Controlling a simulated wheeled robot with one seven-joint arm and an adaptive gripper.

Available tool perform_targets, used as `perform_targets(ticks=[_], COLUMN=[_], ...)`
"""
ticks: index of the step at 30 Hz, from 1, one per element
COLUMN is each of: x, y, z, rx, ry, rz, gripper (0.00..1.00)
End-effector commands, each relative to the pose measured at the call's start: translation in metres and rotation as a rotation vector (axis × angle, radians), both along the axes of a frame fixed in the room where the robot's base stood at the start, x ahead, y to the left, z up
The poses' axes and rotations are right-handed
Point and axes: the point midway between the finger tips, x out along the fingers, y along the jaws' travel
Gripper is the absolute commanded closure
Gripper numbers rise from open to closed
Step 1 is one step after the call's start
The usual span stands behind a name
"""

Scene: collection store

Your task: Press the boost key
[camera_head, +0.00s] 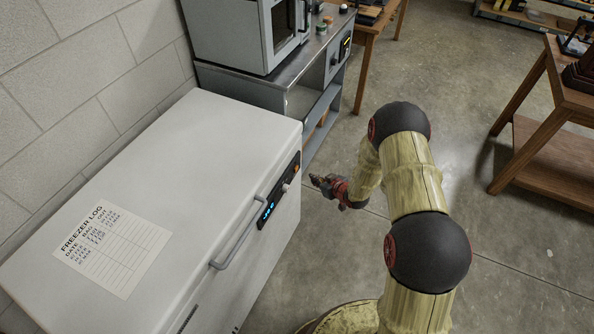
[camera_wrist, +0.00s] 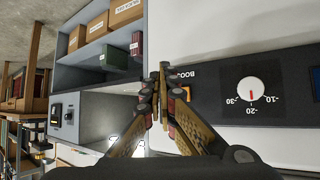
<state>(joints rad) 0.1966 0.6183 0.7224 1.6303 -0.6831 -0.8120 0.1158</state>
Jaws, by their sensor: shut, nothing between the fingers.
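The boost key is a small orange key (camera_head: 296,168) at the far end of the black control panel (camera_head: 277,196) on the white chest freezer's front. In the wrist view, the orange key (camera_wrist: 186,92) shows beside the upside-down BOOST label, partly hidden by a finger. My gripper (camera_head: 315,180) is shut and empty, just out from the panel's far end. In the wrist view, my gripper's fingertips (camera_wrist: 163,68) are together beside the label and key. I cannot tell whether they touch the panel.
A white dial (camera_wrist: 250,91) marked in minus degrees sits beside the key. A blue-lit display (camera_head: 267,213) and a grey handle (camera_head: 238,236) are nearer along the freezer (camera_head: 190,150). A metal bench (camera_head: 315,75) with an oven stands beyond.

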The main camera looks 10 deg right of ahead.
Motion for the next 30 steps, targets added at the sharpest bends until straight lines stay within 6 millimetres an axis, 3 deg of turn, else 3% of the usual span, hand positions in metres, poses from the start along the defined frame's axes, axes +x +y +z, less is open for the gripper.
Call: perform_targets(ticks=[3, 12, 30], x=[0.009, 0.022, 0.024], y=[0.014, 0.031, 0.033], z=[-0.001, 0.0, 0.0], rx=[0.0, 0.001, 0.001], ry=[0.0, 0.0, 0.0], rz=[0.002, -0.001, -0.001], gripper=[1.0, 1.0, 1.0])
